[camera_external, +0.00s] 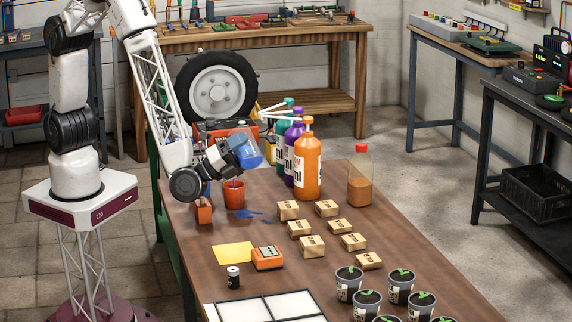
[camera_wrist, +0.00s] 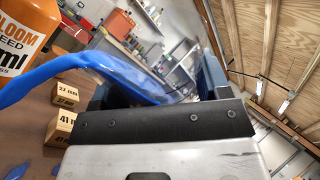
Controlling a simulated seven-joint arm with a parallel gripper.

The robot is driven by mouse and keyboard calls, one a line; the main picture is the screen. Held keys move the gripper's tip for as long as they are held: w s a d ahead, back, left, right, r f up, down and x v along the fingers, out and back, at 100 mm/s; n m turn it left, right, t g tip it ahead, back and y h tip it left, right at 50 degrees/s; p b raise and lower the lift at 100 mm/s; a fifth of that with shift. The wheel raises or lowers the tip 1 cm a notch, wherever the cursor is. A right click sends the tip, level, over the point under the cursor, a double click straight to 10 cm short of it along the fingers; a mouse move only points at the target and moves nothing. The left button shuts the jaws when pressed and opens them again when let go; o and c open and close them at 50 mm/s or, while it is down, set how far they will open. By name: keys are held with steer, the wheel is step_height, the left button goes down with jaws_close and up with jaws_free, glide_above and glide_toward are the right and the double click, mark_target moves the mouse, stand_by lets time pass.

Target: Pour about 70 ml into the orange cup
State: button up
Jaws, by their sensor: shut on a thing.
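My gripper (camera_external: 232,156) is shut on a clear container of blue liquid (camera_external: 249,153), held tilted above the table's far left part. The orange cup (camera_external: 233,195) stands upright on the table below it. Blue liquid (camera_external: 250,214) lies spilled on the table to the right of the cup. In the wrist view a blue band of liquid (camera_wrist: 110,66) stretches from the jaws toward the left edge, and a blue patch (camera_wrist: 17,172) shows on the table. The fingertips are mostly hidden there. The cup's inside and its fill level cannot be made out.
Large bottles, the front one orange (camera_external: 307,165), stand right of the cup. A jar with a red lid (camera_external: 360,178) and several small boxes (camera_external: 312,246) are further right. An orange scale-like device (camera_external: 267,257), a yellow sheet (camera_external: 232,254) and plant pots (camera_external: 349,284) are nearer.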

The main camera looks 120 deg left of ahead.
mark_target(248, 164)
steer(key=shift+r+m, duration=0.1)
steer(key=shift+m, duration=0.5)
steer(key=m+h, duration=0.1)
steer(key=f+m+h, duration=0.1)
steer(key=m, duration=0.1)
steer(key=m+t+h, duration=0.1)
steer(key=shift+w+f+h, duration=0.15)
steer(key=shift+f+h, duration=0.15)
steer(key=shift+f, duration=0.05)
steer(key=shift+f+m, duration=0.1)
steer(key=shift+m, duration=0.3)
steer(key=shift+f+m+h, duration=0.25)
steer(key=shift+m+h, duration=0.2)
steer(key=shift+m, duration=0.2)
steer(key=shift+f+m+h, duration=0.2)
steer(key=shift+m+h, duration=0.25)
steer(key=shift+m, duration=0.2)
steer(key=shift+w+d+f+m+g+h, duration=0.3)
steer(key=shift+f+m, duration=0.25)
steer(key=shift+m, duration=0.15)
steer(key=shift+w+f, duration=0.1)
steer(key=shift+f, duration=0.05)
